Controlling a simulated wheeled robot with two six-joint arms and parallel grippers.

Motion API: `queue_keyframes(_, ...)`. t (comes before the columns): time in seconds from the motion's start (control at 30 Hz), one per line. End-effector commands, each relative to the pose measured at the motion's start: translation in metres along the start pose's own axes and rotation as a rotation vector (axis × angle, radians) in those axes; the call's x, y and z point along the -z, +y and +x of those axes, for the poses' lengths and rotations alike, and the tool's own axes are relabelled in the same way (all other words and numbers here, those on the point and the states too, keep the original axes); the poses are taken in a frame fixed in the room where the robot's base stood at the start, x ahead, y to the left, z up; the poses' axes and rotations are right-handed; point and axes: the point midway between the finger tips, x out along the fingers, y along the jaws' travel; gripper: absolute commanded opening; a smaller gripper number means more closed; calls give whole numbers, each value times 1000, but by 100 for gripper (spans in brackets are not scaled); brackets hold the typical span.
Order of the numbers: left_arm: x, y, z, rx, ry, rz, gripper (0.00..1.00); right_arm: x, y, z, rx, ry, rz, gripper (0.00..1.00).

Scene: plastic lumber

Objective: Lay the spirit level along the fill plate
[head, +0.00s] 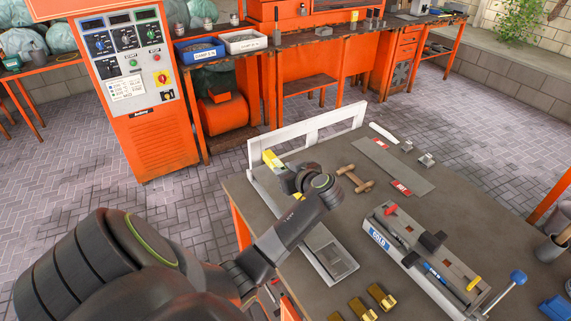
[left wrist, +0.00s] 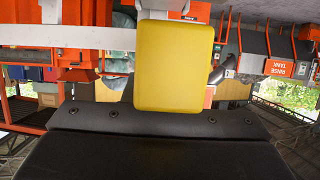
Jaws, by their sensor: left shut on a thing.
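My left gripper (head: 287,178) is shut on the yellow spirit level (head: 271,158), at the left side of the table beside the white frame. One end of the level sticks out past the gripper, and the gripper hides its middle. In the left wrist view the level (left wrist: 174,62) shows as a yellow block face in front of the black gripper body. I cannot tell whether it touches anything below. Which piece is the fill plate is not certain; a flat grey plate (head: 401,169) with red labels lies at the table's far side. My right gripper is not in view.
A white frame (head: 305,131) stands upright at the table's far left edge. A white piece with a window (head: 337,262), a wooden mallet-like piece (head: 354,180), brass blocks (head: 377,294) and a long mould labelled COLD (head: 379,238) lie on the table. Bare tabletop (head: 420,205) lies between plate and mould.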

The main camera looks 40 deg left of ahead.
Motion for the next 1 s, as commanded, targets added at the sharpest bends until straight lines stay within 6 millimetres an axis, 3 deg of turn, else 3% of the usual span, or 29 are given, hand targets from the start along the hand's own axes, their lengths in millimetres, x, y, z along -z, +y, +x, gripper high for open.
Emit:
queue_keyframes(0.5, -53, 0, 22, -1, 1, 1, 0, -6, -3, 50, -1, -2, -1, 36)
queue_keyframes(1.0, -57, 0, 23, -1, 1, 0, 0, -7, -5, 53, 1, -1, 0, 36)
